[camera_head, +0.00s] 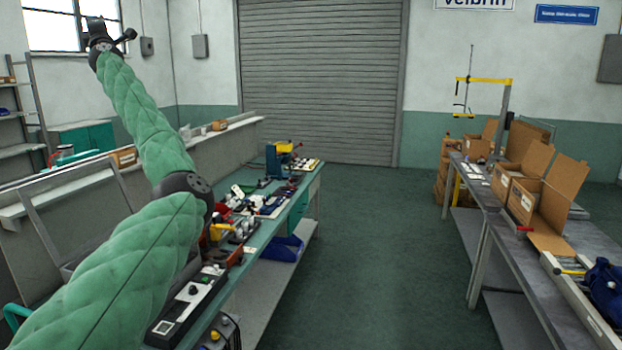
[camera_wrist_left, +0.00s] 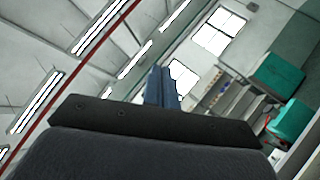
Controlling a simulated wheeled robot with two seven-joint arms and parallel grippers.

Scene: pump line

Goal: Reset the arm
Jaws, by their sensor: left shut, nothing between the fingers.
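My left arm, in a green padded cover, rises from the lower left of the head view to a dark wrist (camera_head: 103,42) in front of the window. It is high above the bench. My left gripper (camera_wrist_left: 163,72) shows in the wrist view as blue fingers close together beyond a dark housing. It is shut and empty, with ceiling lights and windows behind it and nothing touching it. My right gripper is in neither view.
A green workbench (camera_head: 262,235) crowded with tools and parts runs below my left arm. A blue bin (camera_head: 282,248) sits under it. A grey table (camera_head: 487,205) with open cardboard boxes (camera_head: 551,200) stands at the right. The floor (camera_head: 385,240) between them is clear.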

